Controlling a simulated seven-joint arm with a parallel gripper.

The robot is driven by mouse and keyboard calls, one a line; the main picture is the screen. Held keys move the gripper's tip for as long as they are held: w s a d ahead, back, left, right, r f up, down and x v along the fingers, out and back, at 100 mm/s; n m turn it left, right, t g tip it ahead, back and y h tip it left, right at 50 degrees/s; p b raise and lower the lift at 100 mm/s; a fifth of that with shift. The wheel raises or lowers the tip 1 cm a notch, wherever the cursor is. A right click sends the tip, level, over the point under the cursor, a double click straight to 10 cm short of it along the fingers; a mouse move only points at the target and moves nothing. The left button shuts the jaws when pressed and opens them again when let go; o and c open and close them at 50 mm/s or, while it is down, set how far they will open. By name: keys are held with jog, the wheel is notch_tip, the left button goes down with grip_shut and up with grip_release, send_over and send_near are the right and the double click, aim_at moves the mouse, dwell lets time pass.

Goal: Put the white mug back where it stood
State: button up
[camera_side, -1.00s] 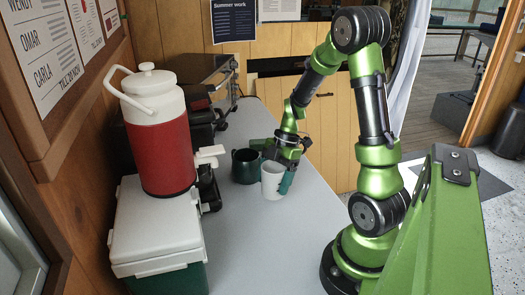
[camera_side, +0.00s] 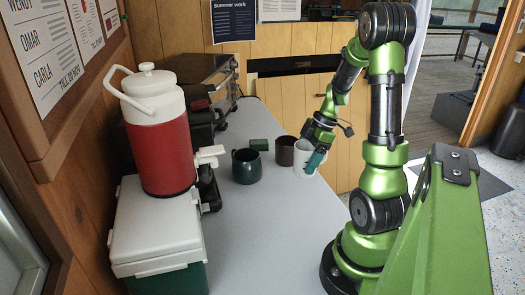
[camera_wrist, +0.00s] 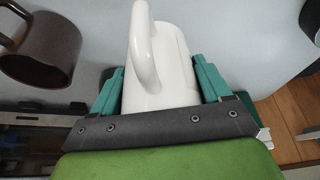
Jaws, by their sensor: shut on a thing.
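The white mug (camera_side: 304,159) is near the right edge of the grey counter in the side view. My gripper (camera_side: 314,162) is shut on it. In the wrist view the white mug (camera_wrist: 160,60) sits between the two teal fingers of my gripper (camera_wrist: 160,88), its handle toward the camera. I cannot tell whether its base touches the counter. A brown mug (camera_side: 285,151) stands just left of it, close by; it also shows at the upper left of the wrist view (camera_wrist: 42,50).
A red and white drinks cooler (camera_side: 160,140) stands on a white-lidded box (camera_side: 155,240) at the left. The counter (camera_side: 260,235) in front is clear.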

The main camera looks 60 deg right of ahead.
aim_at(304, 175)
jog(key=shift+f, duration=3.2)
jog(key=shift+f, duration=0.15)
jog(key=o, duration=1.4)
jog(key=shift+o, duration=0.2)
